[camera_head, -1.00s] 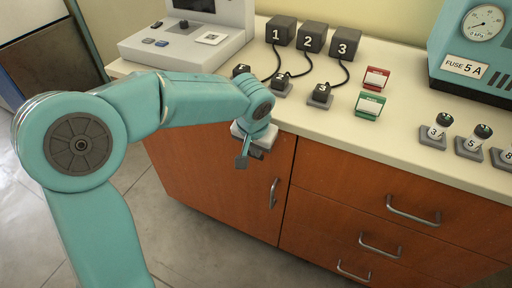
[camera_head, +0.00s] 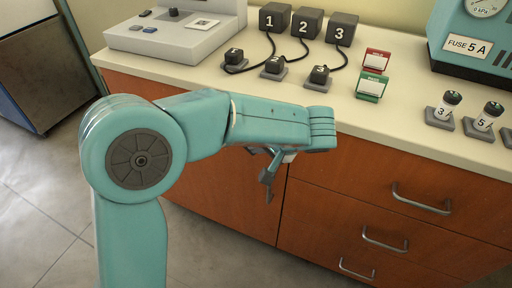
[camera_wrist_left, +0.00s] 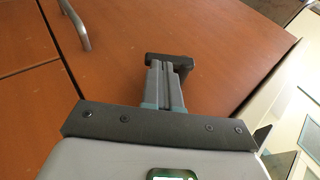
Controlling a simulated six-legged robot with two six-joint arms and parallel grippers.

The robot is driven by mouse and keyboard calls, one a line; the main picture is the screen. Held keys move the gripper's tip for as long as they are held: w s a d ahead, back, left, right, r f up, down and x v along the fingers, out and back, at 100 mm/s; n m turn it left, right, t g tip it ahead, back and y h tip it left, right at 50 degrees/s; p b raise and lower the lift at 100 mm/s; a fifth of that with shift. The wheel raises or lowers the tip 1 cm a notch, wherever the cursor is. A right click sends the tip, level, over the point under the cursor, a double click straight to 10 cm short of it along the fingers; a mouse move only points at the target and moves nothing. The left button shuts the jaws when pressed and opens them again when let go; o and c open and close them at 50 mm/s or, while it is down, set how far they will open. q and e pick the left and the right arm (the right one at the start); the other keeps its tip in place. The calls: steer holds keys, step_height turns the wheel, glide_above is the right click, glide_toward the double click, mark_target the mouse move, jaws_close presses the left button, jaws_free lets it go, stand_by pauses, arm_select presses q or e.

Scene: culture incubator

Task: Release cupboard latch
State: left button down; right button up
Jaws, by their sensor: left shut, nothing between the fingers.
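The cupboard door (camera_head: 215,200) is a reddish-brown panel below the counter, left of the drawers. It also shows in the wrist view (camera_wrist_left: 240,50), with its metal bar handle (camera_wrist_left: 75,25) at upper left. My left gripper (camera_head: 267,181) hangs below my wrist in front of the door's right part and covers the handle there. In the wrist view its fingers (camera_wrist_left: 168,75) are together, empty, and apart from the handle. A dark block sits at the finger ends; I cannot tell whether it is part of the fingers. No latch can be made out clearly. My right gripper is not in view.
The pale countertop (camera_head: 400,125) overhangs the door. Drawer handles (camera_head: 420,200) stick out at right. Open floor (camera_head: 40,190) lies at left.

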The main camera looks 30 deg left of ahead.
arm_select(q)
step_height(320, 180, down, 3)
steer(key=y+b, duration=0.2)
steer(key=b, duration=0.1)
steer(key=shift+a, duration=0.15)
steer(key=shift+r, duration=0.1)
steer(key=shift+r, duration=0.65)
stand_by(0.4)
